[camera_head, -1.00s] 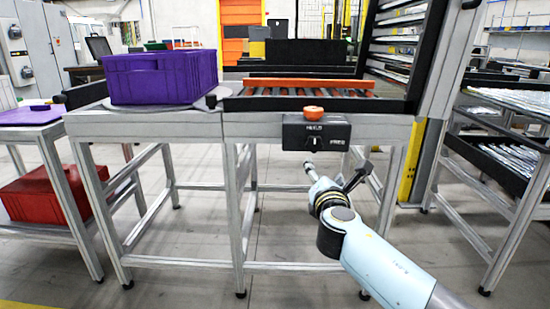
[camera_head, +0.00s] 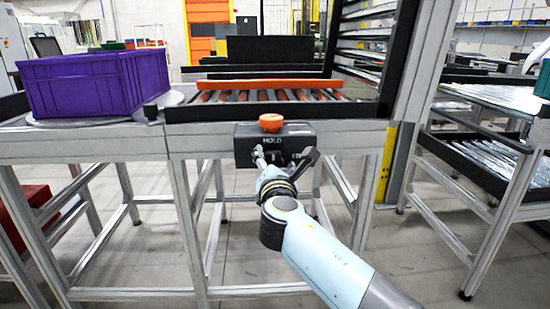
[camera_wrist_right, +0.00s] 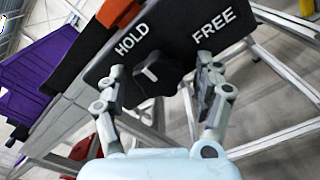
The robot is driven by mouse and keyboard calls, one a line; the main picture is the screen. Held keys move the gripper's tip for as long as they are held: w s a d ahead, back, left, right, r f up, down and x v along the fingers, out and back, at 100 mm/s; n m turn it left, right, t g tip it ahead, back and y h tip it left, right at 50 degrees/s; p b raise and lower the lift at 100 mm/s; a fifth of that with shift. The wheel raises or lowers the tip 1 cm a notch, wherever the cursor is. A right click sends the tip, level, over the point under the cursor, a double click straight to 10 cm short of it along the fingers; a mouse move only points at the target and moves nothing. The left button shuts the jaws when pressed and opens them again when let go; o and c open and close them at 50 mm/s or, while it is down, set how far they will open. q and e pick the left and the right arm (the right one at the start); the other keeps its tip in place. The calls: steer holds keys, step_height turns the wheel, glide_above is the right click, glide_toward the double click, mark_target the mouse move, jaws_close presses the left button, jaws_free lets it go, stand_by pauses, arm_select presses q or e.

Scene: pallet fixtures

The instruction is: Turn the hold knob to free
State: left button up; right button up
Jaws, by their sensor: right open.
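The hold knob (camera_wrist_right: 152,75) is a dark round knob with a light pointer mark, on the front of a black control box (camera_head: 243,146). The words HOLD and FREE stand above it in the right wrist view, HOLD to the left and FREE to the right. The pointer mark appears to lean toward HOLD. My right gripper (camera_wrist_right: 160,84) is open, with one finger on each side of the knob; whether they touch it I cannot tell. In the head view my right gripper (camera_head: 284,156) hides the knob and part of the box. My left gripper is not in view.
An orange button (camera_head: 271,122) tops the box. Above is a roller bed (camera_head: 310,96) with an orange bar. A purple crate (camera_head: 85,87) stands at left on a round plate. Metal table legs surround the space below the box.

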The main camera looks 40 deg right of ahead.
steer(key=c, duration=0.9)
steer(key=shift+c, duration=1.3)
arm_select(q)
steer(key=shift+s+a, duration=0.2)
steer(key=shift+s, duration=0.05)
